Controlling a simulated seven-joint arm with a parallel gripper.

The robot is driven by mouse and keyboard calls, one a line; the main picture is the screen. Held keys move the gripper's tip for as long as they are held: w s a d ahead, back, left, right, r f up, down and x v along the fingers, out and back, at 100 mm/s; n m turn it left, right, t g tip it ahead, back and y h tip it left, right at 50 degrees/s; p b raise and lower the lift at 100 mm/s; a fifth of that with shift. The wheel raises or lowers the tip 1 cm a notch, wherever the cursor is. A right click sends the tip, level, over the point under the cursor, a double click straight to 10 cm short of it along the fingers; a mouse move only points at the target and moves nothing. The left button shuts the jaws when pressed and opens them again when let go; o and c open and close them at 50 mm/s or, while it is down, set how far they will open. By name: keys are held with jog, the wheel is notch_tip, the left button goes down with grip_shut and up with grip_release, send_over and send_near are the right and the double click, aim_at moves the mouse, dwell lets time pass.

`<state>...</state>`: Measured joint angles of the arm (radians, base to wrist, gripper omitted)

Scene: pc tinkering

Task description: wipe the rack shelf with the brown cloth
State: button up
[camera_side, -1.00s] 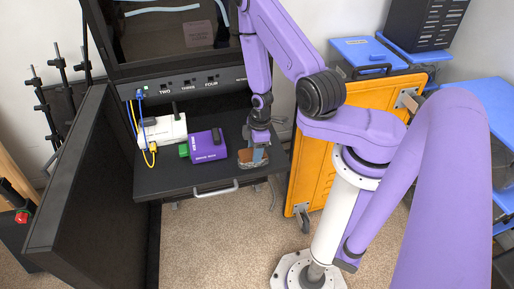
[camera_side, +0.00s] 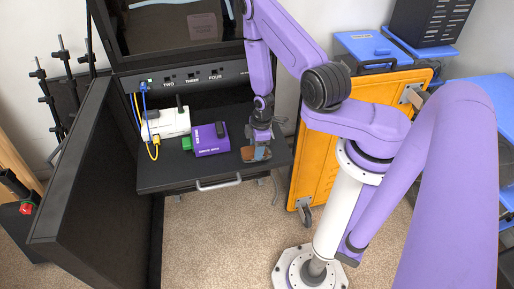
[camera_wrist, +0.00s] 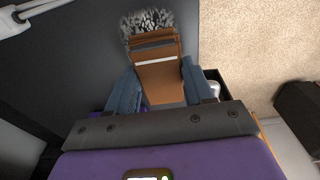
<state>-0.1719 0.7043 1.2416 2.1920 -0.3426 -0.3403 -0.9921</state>
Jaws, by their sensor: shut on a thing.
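The rack shelf (camera_side: 180,178) is a dark, flat pulled-out shelf with a light handle at its front edge. My gripper (camera_side: 259,148) is over its right part, pointing down. In the wrist view my gripper (camera_wrist: 159,66) has its blue fingers shut on a brown piece (camera_wrist: 162,82). This piece has a grey bristly end and looks more like a brush than a cloth. In the side view the brown piece (camera_side: 250,155) is low at the shelf's right front; it seems to touch the surface, but I cannot be sure.
A purple box (camera_side: 209,141) with a green plug and a white box (camera_side: 168,124) with blue and yellow cables stand on the shelf to the left. A dark open door (camera_side: 85,180) is at left. An orange panel (camera_side: 330,140) stands to the right. The shelf front is clear.

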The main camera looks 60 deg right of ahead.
jog(key=shift+f, duration=0.65)
jog(key=o, duration=1.4)
jog(key=c, duration=0.3)
jog(key=shift+c, duration=0.2)
jog(key=shift+r, duration=0.5)
jog(key=c, duration=0.8)
jog(key=shift+c, duration=0.5)
